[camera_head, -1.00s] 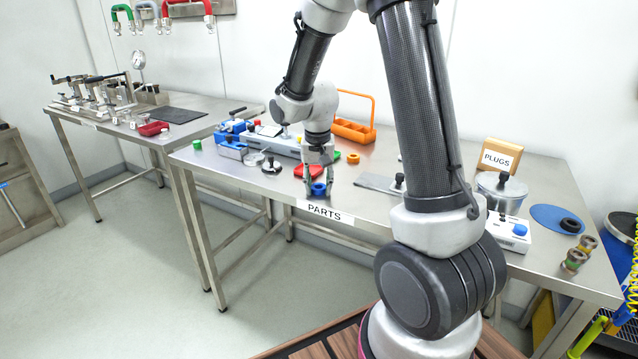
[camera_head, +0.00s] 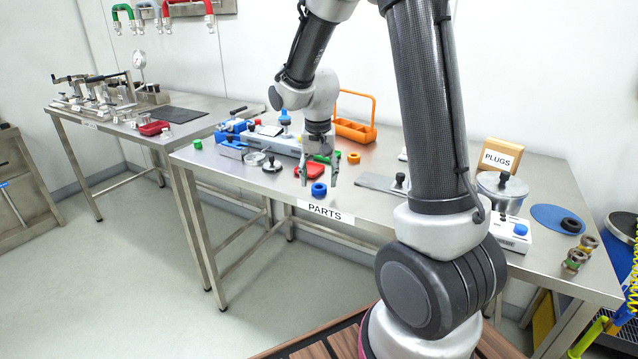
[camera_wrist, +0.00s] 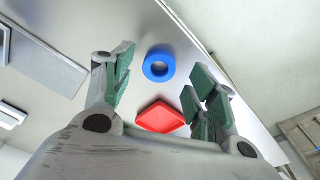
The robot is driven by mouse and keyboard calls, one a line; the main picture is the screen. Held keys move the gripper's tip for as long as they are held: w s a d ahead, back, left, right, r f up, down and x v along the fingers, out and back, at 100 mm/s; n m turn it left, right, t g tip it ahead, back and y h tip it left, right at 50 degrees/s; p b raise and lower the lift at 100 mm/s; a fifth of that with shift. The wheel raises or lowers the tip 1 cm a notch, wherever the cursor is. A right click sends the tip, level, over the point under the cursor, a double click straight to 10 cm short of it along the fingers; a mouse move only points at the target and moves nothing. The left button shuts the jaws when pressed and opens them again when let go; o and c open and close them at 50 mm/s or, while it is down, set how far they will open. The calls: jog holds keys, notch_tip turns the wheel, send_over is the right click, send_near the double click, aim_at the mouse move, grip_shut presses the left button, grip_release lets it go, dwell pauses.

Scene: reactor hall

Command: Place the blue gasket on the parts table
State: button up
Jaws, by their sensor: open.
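The blue gasket (camera_head: 319,189) is a thick ring lying flat near the front edge of the steel parts table (camera_head: 240,177), just behind the PARTS label (camera_head: 325,210). In the wrist view the blue gasket (camera_wrist: 158,66) lies beyond the fingertips, with its hole clear and nothing touching it. My gripper (camera_head: 318,180) is open and empty, just above and behind the gasket. In the wrist view its two green-padded fingers (camera_wrist: 160,82) stand wide apart.
A red tray (camera_head: 309,169) lies just behind the gasket. An orange ring (camera_head: 353,158), an orange carrier (camera_head: 355,130) and a dark-knobbed disc (camera_head: 272,165) stand near. A grey plate (camera_head: 378,184) lies to the right. The table's front edge is close to the gasket.

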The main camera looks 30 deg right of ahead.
notch_tip(320, 180, up, 9)
jog(key=s, duration=0.1)
jog(key=s+r+n+t, duration=0.1)
jog(key=s+r+n, duration=0.2)
jog(key=s, duration=0.9)
jog(key=s+d+r+n+t, duration=0.1)
jog(key=s+r+n+t, duration=0.1)
jog(key=s, duration=1)
notch_tip(320, 180, up, 2)
jog(key=shift+r+n+y, duration=0.1)
jog(key=shift+n+y, duration=0.3)
jog(key=shift+n, duration=0.1)
